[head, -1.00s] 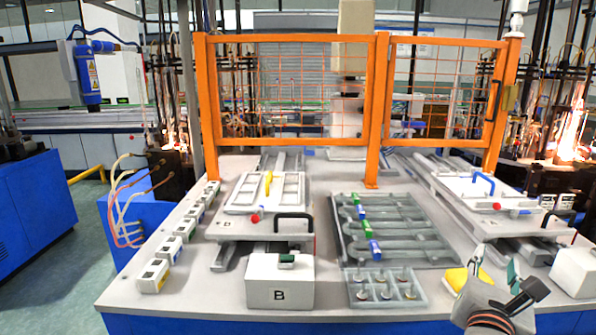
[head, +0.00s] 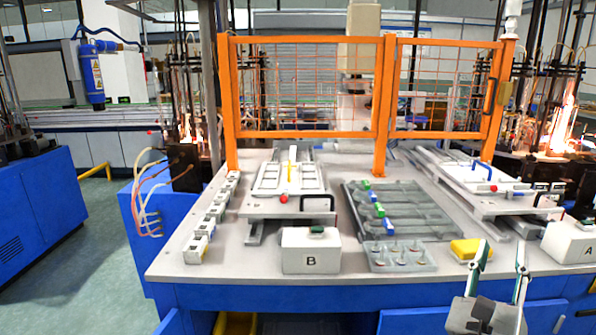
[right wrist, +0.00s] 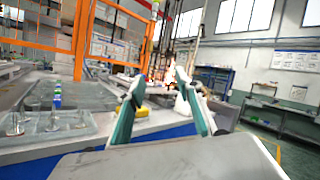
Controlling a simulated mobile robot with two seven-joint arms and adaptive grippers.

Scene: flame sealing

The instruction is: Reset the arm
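My right gripper (head: 499,262) is at the lower right of the head view, in front of the table's front edge. Its two fingers stand apart with nothing between them. The right wrist view also shows the open fingers (right wrist: 160,108), pointing over the table edge. My left gripper is not in view.
The grey table (head: 215,262) carries box B (head: 311,262), box A (head: 570,245), a yellow block (head: 470,249) and a grey tray (head: 430,220) with coloured pieces. An orange fence (head: 383,100) stands behind. Flames (head: 562,130) burn at the far right. The floor at left is clear.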

